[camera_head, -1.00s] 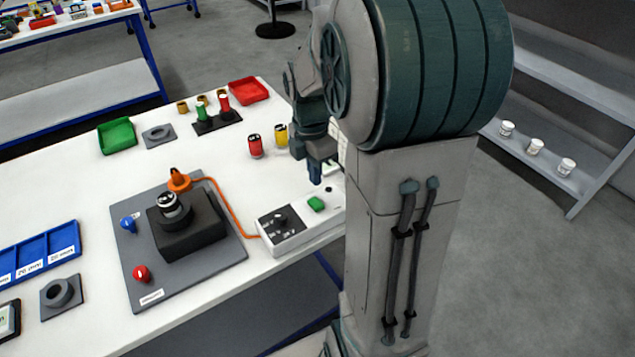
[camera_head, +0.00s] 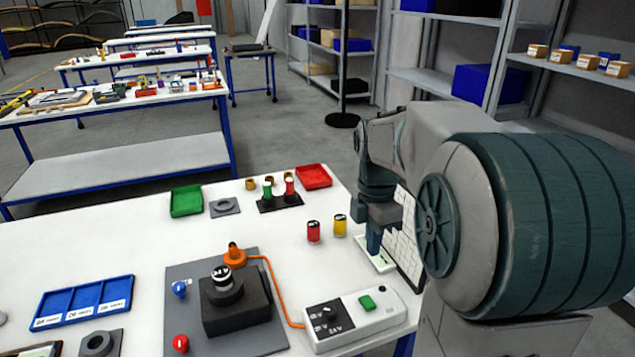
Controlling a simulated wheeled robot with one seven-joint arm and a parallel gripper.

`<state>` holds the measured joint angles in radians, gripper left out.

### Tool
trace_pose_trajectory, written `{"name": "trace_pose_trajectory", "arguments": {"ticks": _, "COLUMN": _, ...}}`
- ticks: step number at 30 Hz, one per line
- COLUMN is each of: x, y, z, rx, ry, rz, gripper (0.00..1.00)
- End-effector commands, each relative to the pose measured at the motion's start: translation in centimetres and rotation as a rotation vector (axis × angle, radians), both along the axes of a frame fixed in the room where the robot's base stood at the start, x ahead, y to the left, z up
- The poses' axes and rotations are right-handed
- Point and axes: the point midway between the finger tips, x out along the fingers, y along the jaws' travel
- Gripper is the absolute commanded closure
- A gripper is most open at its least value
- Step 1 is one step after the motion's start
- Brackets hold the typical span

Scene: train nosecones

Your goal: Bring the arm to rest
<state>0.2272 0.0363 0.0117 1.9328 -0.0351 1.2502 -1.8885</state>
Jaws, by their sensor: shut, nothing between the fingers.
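My gripper (camera_head: 374,246) is at the right end of the near white table (camera_head: 120,240), pointing down just behind the white control box. It is shut, and nothing shows between its fingers. It hangs at a small white item with a green mark (camera_head: 378,262); I cannot tell whether it touches it. My arm bends over the table's right edge, and its large upper joint fills the right of the view. A white panel (camera_head: 408,240) with a grid stands partly hidden behind the arm.
A control box (camera_head: 355,318) with a green button joins by orange cable to a black block (camera_head: 235,305) on a grey plate. Red (camera_head: 313,232) and yellow (camera_head: 340,226) cylinders stand left of my gripper. Trays and a blue bin (camera_head: 85,300) lie further left. Shelves stand behind.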

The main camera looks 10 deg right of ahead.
Motion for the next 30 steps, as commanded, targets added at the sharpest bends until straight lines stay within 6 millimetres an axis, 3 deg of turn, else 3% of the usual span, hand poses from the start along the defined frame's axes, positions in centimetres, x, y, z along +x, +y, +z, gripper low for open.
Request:
{"name": "trace_pose_trajectory", "arguments": {"ticks": 4, "x": -0.4, "y": 0.4, "z": 0.1, "rx": -0.004, "ry": -0.010, "rz": -0.039, "gripper": 1.00}}
{"name": "trace_pose_trajectory", "arguments": {"ticks": 8, "x": -1.7, "y": 1.6, "z": 0.3, "rx": -0.020, "ry": -0.049, "rz": -0.201, "gripper": 1.00}}
{"name": "trace_pose_trajectory", "arguments": {"ticks": 21, "x": -8.3, "y": 6.3, "z": -0.6, "rx": 0.019, "ry": -0.215, "rz": -1.027, "gripper": 1.00}}
{"name": "trace_pose_trajectory", "arguments": {"ticks": 30, "x": -12.2, "y": 8.2, "z": -2.3, "rx": 0.122, "ry": -0.268, "rz": -1.524, "gripper": 1.00}}
